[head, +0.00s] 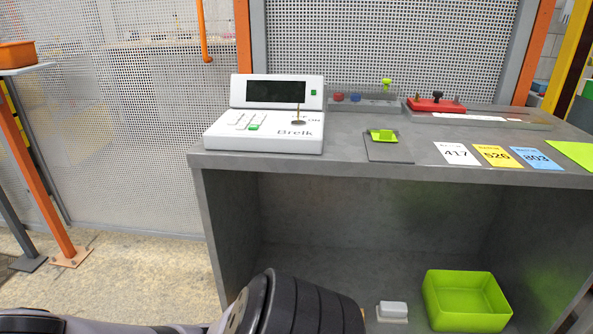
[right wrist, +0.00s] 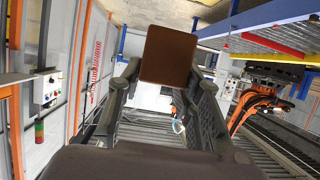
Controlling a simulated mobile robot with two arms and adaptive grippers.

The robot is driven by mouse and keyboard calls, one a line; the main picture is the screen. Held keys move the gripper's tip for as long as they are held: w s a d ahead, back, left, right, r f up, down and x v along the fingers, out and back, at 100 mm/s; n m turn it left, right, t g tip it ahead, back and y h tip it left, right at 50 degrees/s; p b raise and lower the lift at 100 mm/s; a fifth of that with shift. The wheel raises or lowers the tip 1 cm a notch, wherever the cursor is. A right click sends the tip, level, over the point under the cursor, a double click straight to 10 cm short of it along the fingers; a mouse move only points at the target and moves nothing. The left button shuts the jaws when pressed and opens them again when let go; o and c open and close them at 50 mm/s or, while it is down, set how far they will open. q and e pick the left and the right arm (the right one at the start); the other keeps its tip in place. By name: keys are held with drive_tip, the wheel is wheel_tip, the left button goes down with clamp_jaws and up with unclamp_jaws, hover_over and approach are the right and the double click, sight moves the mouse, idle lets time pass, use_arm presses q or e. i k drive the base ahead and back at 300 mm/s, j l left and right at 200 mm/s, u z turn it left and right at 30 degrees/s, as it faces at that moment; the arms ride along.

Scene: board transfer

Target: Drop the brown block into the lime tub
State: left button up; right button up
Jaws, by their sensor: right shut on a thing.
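The brown block (right wrist: 168,54) is held between the fingertips of my right gripper (right wrist: 165,82), in the right wrist view. It looks like a plain, flat-faced block, and its far side is hidden. The lime tub (head: 468,322) is an open, empty-looking box on the lower level of the grey bench, at the bottom right of the head view. My right gripper and the block do not show in the head view, so their distance from the tub cannot be told. One of my arms crosses the bottom of the head view from the left; no left gripper fingers are visible.
A small white-topped object (head: 393,309) stands just left of the tub. The grey bench top (head: 350,165) overhangs the tub and carries a white scale (head: 265,140), a lime piece on a dark plate (head: 388,148), and numbered cards (head: 497,156). A side panel closes the bench's left.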

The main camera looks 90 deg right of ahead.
sight(465, 309)
drive_tip(key=z, duration=2.55)
drive_tip(key=j+z, duration=0.15)
drive_tip(key=z, duration=0.7)
drive_tip(key=j+z, duration=0.15)
drive_tip(key=z, duration=0.25)
drive_tip(key=j+z, duration=0.1)
drive_tip(key=z, duration=0.35)
